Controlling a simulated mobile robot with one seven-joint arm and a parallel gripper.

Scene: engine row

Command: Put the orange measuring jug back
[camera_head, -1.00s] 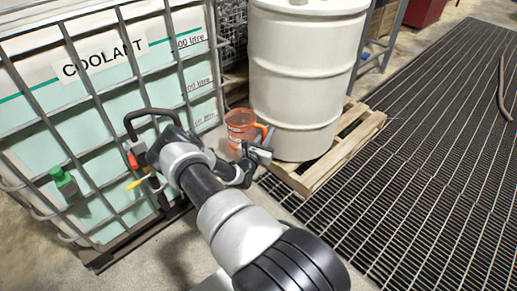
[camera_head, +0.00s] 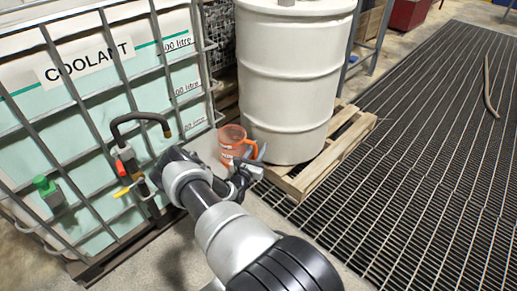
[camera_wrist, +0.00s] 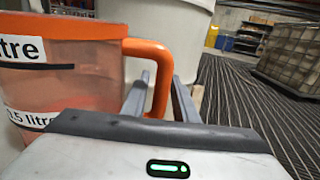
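The orange measuring jug (camera_head: 230,147) is clear-sided with an orange rim and handle. In the head view it is left of the white drum's foot and beside the coolant tank. In the wrist view the jug (camera_wrist: 75,75) fills the left side, with black-on-white litre labels. Its handle (camera_wrist: 160,70) runs between the two fingers of my gripper (camera_wrist: 162,90). The fingers are close together on both sides of the handle and look shut on it. In the head view my gripper (camera_head: 255,160) is at the handle side of the jug. The jug's underside is hidden.
The caged coolant tank (camera_head: 100,110) stands left, with a black hose (camera_head: 140,118) and a green-capped fitting (camera_head: 45,187) on its front. The white drum (camera_head: 290,90) stands on a wooden pallet (camera_head: 340,150). Open floor grating (camera_head: 430,170) lies to the right; a hose (camera_head: 488,85) lies on it.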

